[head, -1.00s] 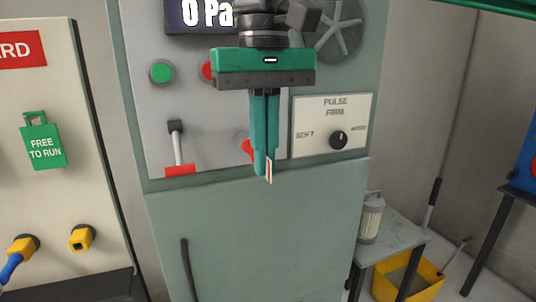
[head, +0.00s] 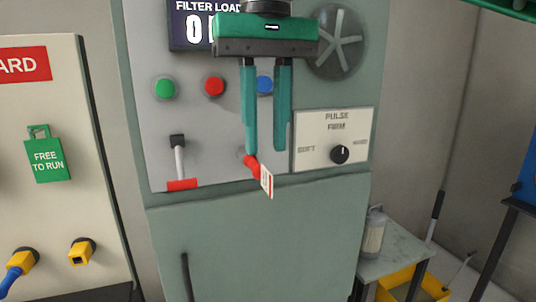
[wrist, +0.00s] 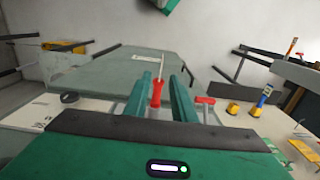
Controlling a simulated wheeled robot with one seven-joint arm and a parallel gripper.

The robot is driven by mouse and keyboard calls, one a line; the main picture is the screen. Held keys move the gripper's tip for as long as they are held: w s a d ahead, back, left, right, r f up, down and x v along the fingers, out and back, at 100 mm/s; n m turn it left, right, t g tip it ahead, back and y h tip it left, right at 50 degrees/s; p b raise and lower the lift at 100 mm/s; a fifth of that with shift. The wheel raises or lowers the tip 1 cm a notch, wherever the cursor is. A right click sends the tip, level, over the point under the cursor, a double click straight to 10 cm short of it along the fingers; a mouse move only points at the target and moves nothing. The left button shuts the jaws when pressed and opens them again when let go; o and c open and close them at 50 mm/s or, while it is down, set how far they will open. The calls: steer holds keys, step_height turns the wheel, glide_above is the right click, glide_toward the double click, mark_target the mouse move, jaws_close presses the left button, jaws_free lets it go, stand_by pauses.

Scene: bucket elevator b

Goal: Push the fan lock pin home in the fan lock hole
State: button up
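The fan lock pin (head: 251,163) is a red handle with a white-and-red tag (head: 266,181) hanging from it. It sticks out of the low middle of the grey panel at a round collar, which I take as the fan lock hole (head: 243,159); how deep it sits cannot be told. My gripper (head: 266,150) is open, fingers pointing down, in front of the panel. Its left fingertip overlaps the top of the pin in the head view; contact cannot be told. In the wrist view the red pin (wrist: 156,95) shows between the open fingers (wrist: 165,88), nearer the left one.
A lever with a red base (head: 182,184) is left of the pin. The pulse dial plate (head: 333,138) is to the right. A side table (head: 395,245) stands at lower right.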

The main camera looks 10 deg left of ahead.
steer(key=shift+r, duration=0.85)
